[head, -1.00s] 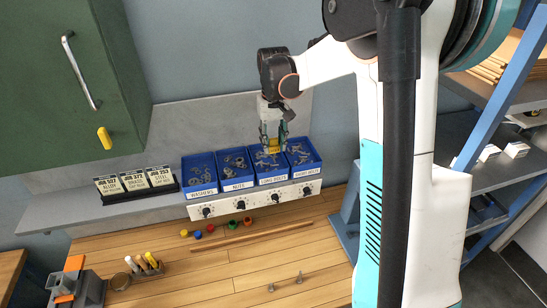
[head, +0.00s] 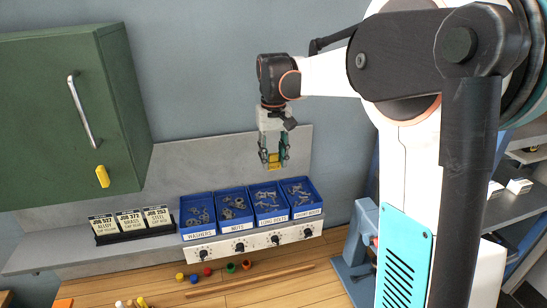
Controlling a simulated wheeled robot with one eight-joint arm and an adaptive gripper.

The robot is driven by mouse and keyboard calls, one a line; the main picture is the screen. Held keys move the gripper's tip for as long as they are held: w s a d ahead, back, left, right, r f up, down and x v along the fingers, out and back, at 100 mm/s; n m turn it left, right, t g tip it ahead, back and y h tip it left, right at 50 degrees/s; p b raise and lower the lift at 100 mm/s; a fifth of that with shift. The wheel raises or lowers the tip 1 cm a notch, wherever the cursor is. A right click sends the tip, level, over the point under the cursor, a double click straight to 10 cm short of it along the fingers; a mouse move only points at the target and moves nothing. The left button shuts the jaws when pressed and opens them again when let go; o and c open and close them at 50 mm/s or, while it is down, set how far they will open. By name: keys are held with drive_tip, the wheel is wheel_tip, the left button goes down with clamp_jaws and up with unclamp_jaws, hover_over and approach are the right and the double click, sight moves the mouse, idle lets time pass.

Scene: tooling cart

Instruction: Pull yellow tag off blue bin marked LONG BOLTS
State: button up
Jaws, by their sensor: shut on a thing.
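My gripper (head: 273,160) is shut on a yellow tag (head: 274,161) and holds it in the air above the blue bins, clear of them. The blue bin marked LONG BOLTS (head: 274,222) is third from the left in the row, below my gripper, with bolts inside. No yellow tag shows on this bin. Fine detail of the fingertips on the tag is small in this view.
Beside it stand the WASHERS bin (head: 199,234), the NUTS bin (head: 237,226) and the SHORT BOLTS bin (head: 306,213). A green cabinet (head: 60,120) with another yellow tag (head: 102,176) hangs at left. Job cards (head: 131,222) stand left of the bins.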

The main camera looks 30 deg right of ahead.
drive_tip(key=shift+f+b, duration=4.25)
drive_tip(key=shift+f, duration=2.3)
